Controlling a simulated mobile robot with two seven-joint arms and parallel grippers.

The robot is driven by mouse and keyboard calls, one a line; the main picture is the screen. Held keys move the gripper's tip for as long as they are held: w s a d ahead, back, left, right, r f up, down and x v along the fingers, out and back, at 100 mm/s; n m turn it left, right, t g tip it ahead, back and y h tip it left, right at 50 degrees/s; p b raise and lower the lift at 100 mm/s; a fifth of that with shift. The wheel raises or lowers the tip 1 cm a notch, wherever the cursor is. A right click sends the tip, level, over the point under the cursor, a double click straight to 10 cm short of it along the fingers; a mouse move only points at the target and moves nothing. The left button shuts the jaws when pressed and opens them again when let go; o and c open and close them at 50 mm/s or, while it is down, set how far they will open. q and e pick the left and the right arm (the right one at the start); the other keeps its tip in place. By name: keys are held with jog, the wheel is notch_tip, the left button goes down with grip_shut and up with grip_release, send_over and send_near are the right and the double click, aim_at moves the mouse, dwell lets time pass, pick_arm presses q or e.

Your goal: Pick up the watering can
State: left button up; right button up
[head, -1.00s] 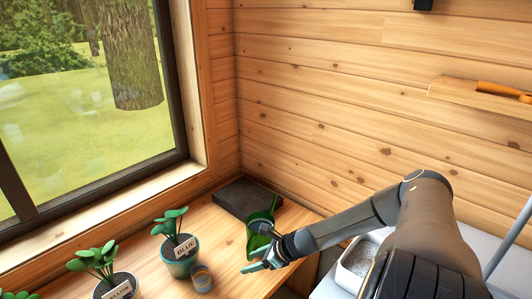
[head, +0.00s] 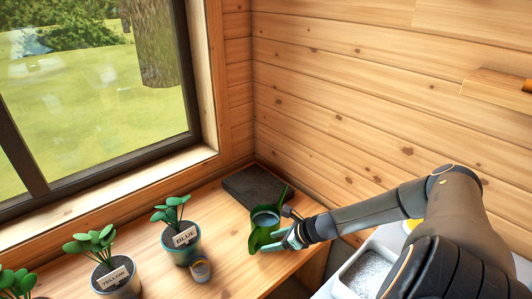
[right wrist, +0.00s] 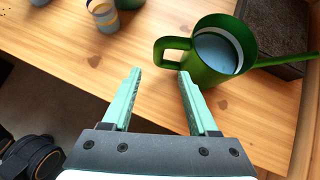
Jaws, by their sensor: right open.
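The green watering can (head: 262,236) stands on the wooden table (head: 226,262), in front of a dark slab. In the right wrist view the watering can (right wrist: 206,70) shows from above, with its handle on the left, its spout to the right and a pale blue-grey surface inside. My right gripper (head: 289,238) is beside the can in the head view. In the right wrist view my right gripper (right wrist: 158,76) is open and empty, its fingertips just short of the handle. My left gripper is not in view.
A pot labelled BLUE (head: 182,247) and a pot labelled YELLOW (head: 115,280) hold plants on the table. A small striped cup (head: 201,270) stands near the blue pot. The dark slab (head: 246,185) lies in the corner. A bin of grey grains (head: 366,275) is at right.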

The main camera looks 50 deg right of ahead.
aim_at(251, 248)
jog(key=shift+b+x, duration=0.7)
jog(key=shift+x, duration=4.95)
jog(key=shift+s+a+f, duration=0.1)
jog(key=shift+s+a, duration=0.05)
jog(key=shift+s, duration=0.05)
jog(key=shift+c, duration=0.3)
grip_shut()
jog(key=shift+w, duration=0.1)
